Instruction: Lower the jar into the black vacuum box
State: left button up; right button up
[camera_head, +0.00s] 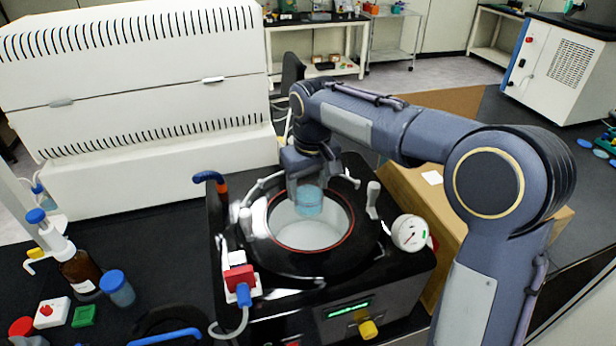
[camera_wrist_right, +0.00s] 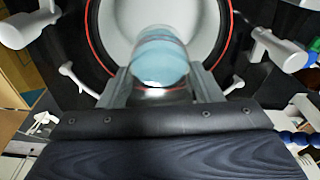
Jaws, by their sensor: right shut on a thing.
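A jar with a light blue, see-through look (camera_head: 309,201) is held in my right gripper (camera_head: 306,184), over the round opening of the black vacuum box (camera_head: 236,298). The opening has a red ring around its rim and a pale, empty-looking inside. In the right wrist view the jar (camera_wrist_right: 160,60) sits between the two fingers of the right gripper (camera_wrist_right: 162,92), with the opening behind it. I cannot tell exactly how far the jar's bottom is from the rim level. My left gripper is not in view.
White clamp handles (camera_head: 373,198) and a round gauge (camera_head: 409,232) surround the opening. A large white machine (camera_head: 140,90) stands behind to the left. A brown bottle (camera_head: 82,273) and a blue-capped jar (camera_head: 116,287) stand at left. A cardboard box (camera_head: 440,205) is at right.

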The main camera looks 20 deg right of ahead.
notch_tip(320, 180, down, 12)
jog(key=b, duration=1)
jog(key=shift+f+b, duration=0.15)
jog(key=shift+b, duration=0.2)
jog(key=shift+f+b, duration=0.5)
jog(key=shift+f, duration=0.4)
jog(key=shift+f, duration=0.3)
jog(key=o, duration=1.6)
jog(key=shift+c, duration=0.2)
jog(key=shift+r, duration=0.1)
